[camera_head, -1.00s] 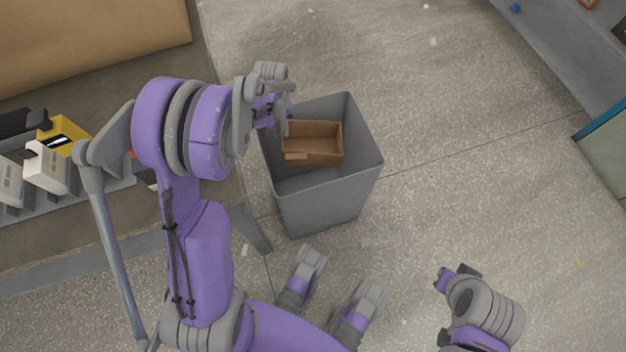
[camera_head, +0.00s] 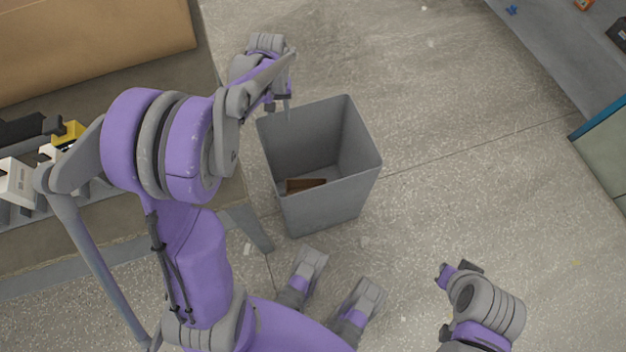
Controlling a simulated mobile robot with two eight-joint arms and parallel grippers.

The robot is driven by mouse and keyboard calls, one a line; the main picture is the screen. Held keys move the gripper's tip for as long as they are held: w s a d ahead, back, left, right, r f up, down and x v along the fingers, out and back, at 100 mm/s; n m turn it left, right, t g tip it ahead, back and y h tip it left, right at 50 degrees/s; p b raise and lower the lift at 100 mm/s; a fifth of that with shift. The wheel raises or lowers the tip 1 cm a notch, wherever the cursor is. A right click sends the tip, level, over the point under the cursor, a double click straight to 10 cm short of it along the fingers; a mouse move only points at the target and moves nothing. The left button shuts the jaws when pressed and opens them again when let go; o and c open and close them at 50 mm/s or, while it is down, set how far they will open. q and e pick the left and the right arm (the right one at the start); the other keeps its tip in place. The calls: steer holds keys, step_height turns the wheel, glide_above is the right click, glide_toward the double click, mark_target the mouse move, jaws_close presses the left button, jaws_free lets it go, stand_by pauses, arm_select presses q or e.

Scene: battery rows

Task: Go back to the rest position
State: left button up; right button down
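My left gripper (camera_head: 279,104) is above the back left rim of a grey bin (camera_head: 345,205). Its fingers are apart, with nothing between them. My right gripper (camera_head: 457,270) is at the lower right, over bare floor and apart from the bin. It holds nothing that I can see, and its fingers are too small and turned away to tell open from shut.
A brown piece (camera_head: 306,185), perhaps the small box, lies low inside the bin, mostly hidden by the front wall. At left, a table holds a large cardboard box (camera_head: 95,45) and several white and yellow items. A grey shelf (camera_head: 560,50) is at upper right.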

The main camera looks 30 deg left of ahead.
arm_select(q)
steer(key=shift+r, duration=0.45)
arm_select(e)
steer(key=shift+r, duration=0.1)
arm_select(q)
steer(key=shift+d, duration=0.1)
steer(key=s+d+r+m+t, duration=0.2)
steer(key=s+d+m, duration=0.2)
steer(key=s+d, duration=0.5)
steer(key=s+d+r+m+t, duration=0.3)
steer(key=s+d, duration=0.6)
step_height(320, 180, up, 18)
steer(key=w+p, duration=0.2)
steer(key=p, duration=1.4)
steer(key=shift+a+p, duration=0.15)
steer(key=shift+p, duration=0.15)
arm_select(e)
step_height(320, 180, up, 19)
steer(key=w, duration=0.2)
steer(key=shift+f+t, duration=0.2)
steer(key=shift+t, duration=0.2)
arm_select(q)
steer(key=shift+s, duration=0.1)
arm_select(e)
steer(key=shift+s, duration=0.15)
